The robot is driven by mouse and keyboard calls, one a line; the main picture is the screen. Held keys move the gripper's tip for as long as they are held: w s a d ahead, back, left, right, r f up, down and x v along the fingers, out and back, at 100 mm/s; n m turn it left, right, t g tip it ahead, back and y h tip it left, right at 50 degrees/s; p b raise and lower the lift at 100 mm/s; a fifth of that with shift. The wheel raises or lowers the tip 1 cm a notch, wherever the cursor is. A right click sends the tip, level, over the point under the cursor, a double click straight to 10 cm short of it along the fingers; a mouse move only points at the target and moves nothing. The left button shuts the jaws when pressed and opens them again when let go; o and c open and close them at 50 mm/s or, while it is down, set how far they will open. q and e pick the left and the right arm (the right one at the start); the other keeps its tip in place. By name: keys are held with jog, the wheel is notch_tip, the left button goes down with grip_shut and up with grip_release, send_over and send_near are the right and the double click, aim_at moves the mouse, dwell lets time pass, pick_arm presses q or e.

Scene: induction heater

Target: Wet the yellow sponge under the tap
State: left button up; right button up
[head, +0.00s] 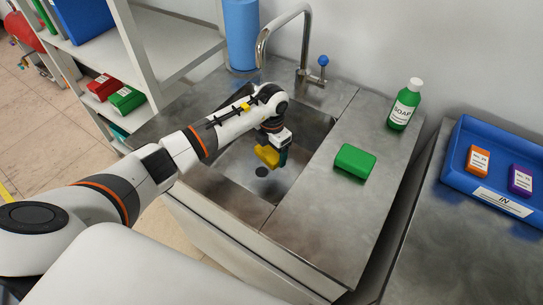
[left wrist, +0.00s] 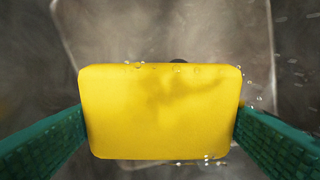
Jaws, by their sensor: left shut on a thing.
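The yellow sponge (head: 267,155) is between the green-padded fingers of my left gripper (head: 276,158), inside the sink basin and above its floor. In the left wrist view the sponge (left wrist: 160,115) fills the middle, gripped at both sides. Its top face has a darker patch, and water drops show along its edges and beside it. The tap (head: 283,32) arches over the back of the sink, with a blue-knobbed lever (head: 323,62) at its right. My left arm hides part of the space below the spout. My right gripper is not in view.
A green sponge (head: 355,161) lies on the steel counter right of the basin (head: 228,185). A green soap bottle (head: 404,105) stands behind it. A blue tray (head: 460,170) is at far right, shelves at left. The counter's front right part is clear.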

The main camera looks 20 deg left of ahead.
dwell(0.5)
pick_arm(q)
jog(key=shift+s+d+r+p, duration=0.15)
jog(key=shift+s+p, duration=0.15)
jog(key=shift+p, duration=0.15)
jog(key=shift+s+d+p, duration=0.2)
jog(key=shift+s+p, duration=0.2)
jog(key=shift+s, duration=0.1)
jog(key=shift+s+d+p, duration=0.15)
jog(key=shift+s+p, duration=0.25)
jog(key=shift+s, duration=0.1)
jog(key=shift+s+d+p, duration=0.35)
jog(key=shift+s+p, duration=0.15)
jog(key=shift+s, duration=0.3)
jog(key=shift+s+d+p, duration=0.35)
jog(key=shift+s+p, duration=0.1)
jog(key=shift+s, duration=0.3)
jog(key=shift+s+d+p, duration=0.35)
jog(key=shift+s+p, duration=0.15)
jog(key=shift+s, duration=0.3)
